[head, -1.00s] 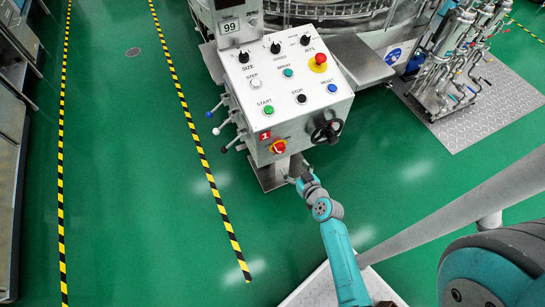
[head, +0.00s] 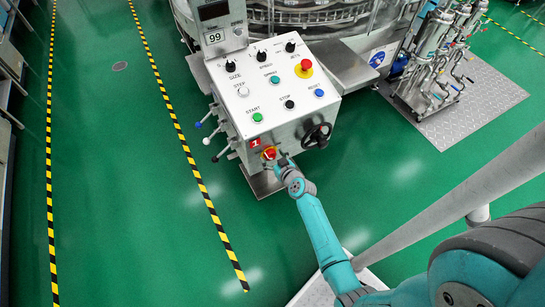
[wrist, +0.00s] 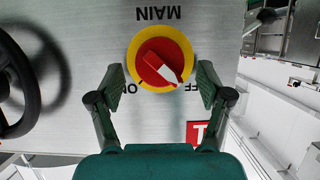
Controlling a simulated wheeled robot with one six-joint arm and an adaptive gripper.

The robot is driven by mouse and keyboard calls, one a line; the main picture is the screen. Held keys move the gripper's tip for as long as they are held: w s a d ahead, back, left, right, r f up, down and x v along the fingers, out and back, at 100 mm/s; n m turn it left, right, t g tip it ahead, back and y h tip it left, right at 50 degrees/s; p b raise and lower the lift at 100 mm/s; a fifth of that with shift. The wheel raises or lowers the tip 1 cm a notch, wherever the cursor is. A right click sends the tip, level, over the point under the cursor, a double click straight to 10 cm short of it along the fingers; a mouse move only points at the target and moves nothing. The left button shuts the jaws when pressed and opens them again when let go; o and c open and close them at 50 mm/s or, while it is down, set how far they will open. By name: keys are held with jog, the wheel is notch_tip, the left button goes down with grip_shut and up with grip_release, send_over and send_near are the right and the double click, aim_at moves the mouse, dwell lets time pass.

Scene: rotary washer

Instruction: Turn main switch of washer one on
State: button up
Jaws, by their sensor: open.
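The main switch (wrist: 160,65) is a red rotary knob on a yellow round plate, on the front face of the washer one control box (head: 313,118). In the wrist view its lettering is upside down. The knob's white pointer slants to the lower right, toward the partly hidden OFF mark; ON is at the lower left. My gripper (wrist: 160,82) is open, its two fingers on either side of the knob's lower part, with no clear contact visible. In the head view, my gripper (head: 281,162) is close to the switch (head: 269,153) and partly overlaps it.
A black handwheel (head: 316,136) is right of the switch; it also shows at the left of the wrist view (wrist: 30,80). Levers (head: 207,129) stick out from the box's left side. Buttons and knobs, including a red emergency stop (head: 305,65), cover its top. Green floor is clear around.

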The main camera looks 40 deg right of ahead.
jog(key=shift+w+f, duration=0.1)
jog(key=shift+w, duration=0.1)
jog(key=c, duration=1.2)
jog(key=shift+o, duration=0.2)
